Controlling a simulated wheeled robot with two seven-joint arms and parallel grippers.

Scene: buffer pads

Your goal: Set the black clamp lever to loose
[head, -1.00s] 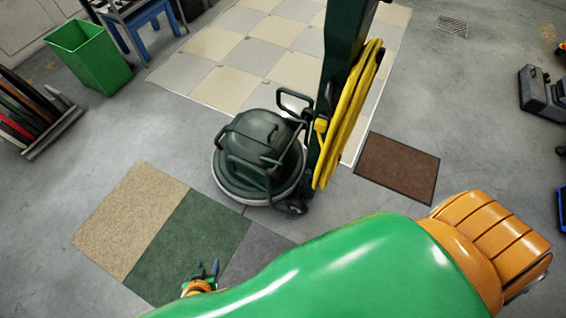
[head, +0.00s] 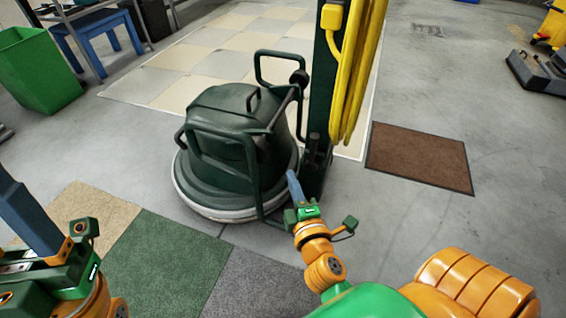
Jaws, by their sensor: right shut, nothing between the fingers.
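A dark green floor machine (head: 225,125) stands upright on the concrete, with a tall handle column (head: 321,80) at its right side. A small dark knob or lever part (head: 299,78) shows beside the column; I cannot tell whether it is the black clamp lever, or how that is set. My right gripper (head: 293,182) is shut and empty, its blue fingers pointing up just in front of the machine's lower right side. My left gripper (head: 30,220) is at the left edge, partly cut off; its opening is unclear.
A yellow cable (head: 358,75) hangs on the column. A brown mat (head: 420,157) lies to the right, and beige, green (head: 165,265) and grey carpet pieces lie in front. A green bin (head: 38,75) and blue stool (head: 95,35) stand at the back left.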

